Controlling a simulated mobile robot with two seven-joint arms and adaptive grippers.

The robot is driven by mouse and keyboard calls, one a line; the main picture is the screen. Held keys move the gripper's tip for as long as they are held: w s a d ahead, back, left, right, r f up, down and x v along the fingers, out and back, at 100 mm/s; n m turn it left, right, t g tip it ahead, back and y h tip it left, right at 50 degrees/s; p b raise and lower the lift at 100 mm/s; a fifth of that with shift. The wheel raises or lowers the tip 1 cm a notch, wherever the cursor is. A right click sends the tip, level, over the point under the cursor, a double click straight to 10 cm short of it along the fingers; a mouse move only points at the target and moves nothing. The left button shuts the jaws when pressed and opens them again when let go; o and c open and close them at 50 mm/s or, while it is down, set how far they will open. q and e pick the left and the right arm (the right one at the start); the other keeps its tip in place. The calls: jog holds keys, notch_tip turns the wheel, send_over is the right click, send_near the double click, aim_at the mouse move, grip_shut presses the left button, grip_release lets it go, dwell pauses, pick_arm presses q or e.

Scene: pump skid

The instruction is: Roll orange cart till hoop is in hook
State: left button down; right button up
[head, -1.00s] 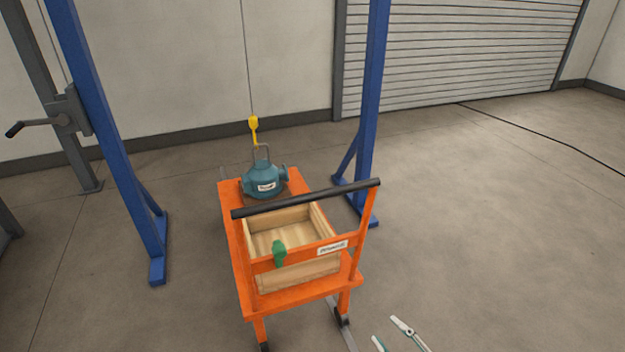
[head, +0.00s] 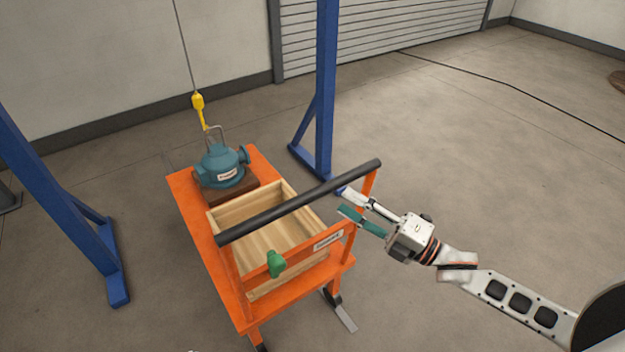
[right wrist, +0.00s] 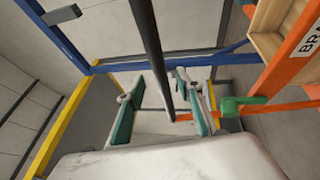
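The orange cart (head: 188,200) stands between the blue posts, with a black handle bar (head: 300,203) at its near end. A teal pump (head: 221,169) sits on its far end, with a grey hoop (head: 217,131) on top. The yellow hook (head: 198,108) hangs on a cable beside the hoop; I cannot tell whether they are engaged. My right gripper (head: 343,202) is open near the bar's right end. In the right wrist view the bar (right wrist: 147,40) runs between the open fingers (right wrist: 155,108); contact is not clear. My left gripper is not in view.
A wooden box (head: 262,238) and a green knob (head: 276,263) are at the cart's near end. Blue posts stand left (head: 62,200) and right (head: 325,90) of the cart.

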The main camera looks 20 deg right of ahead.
aim_at(324, 188)
jog(key=shift+w+a+r, duration=0.3)
jog(key=shift+w+a, duration=0.1)
jog(key=shift+w, duration=0.05)
jog(key=shift+p+x, duration=0.65)
jog(key=shift+x, duration=2.55)
jog(key=shift+f, duration=0.1)
grip_shut()
jog(key=shift+w, duration=0.1)
